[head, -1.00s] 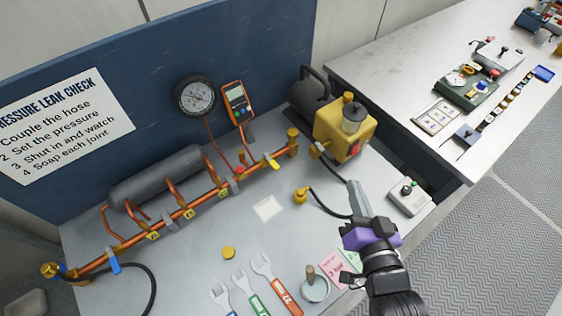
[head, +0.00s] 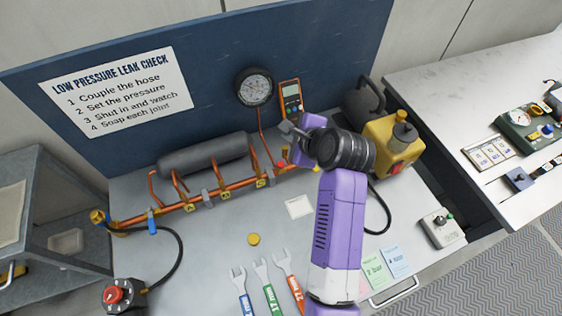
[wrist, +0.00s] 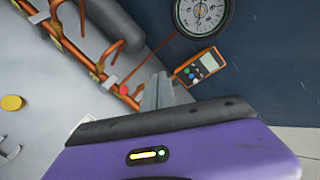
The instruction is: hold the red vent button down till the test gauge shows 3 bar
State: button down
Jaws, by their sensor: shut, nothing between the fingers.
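The red vent button (wrist: 123,89) is a small red cap on the copper pipe (wrist: 72,49) in the wrist view. In the head view the red button (head: 285,151) is barely visible beside my arm. The test gauge (head: 253,87) is a round black-rimmed dial on the blue back panel; it is partly cut off in the wrist view (wrist: 201,12). Its reading is too small to tell. My gripper (head: 286,128) is shut and empty above the pipe. In the wrist view its fingertips (wrist: 160,86) appear right of the button, apparently apart from it.
An orange handheld meter (head: 291,99) hangs right of the gauge. A yellow pump (head: 393,145) stands right of my arm. A grey cylinder (head: 203,153) lies behind the pipe. Several wrenches (head: 268,287) and a yellow disc (head: 254,239) lie in front. A red-knobbed regulator (head: 118,294) stands front left.

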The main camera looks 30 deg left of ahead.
jog(key=shift+s+a+f+m+g, duration=0.4)
jog(key=shift+s+a+m+g, duration=0.15)
jog(key=shift+s, duration=0.2)
jog(key=shift+d+f, duration=0.1)
jog(key=shift+f, duration=0.05)
jog(key=b, duration=0.8)
send_over(283, 167)
notch_tip(283, 167, down, 6)
jog(key=shift+f, duration=1.25)
dwell(0.4)
jog(key=shift+f, duration=0.45)
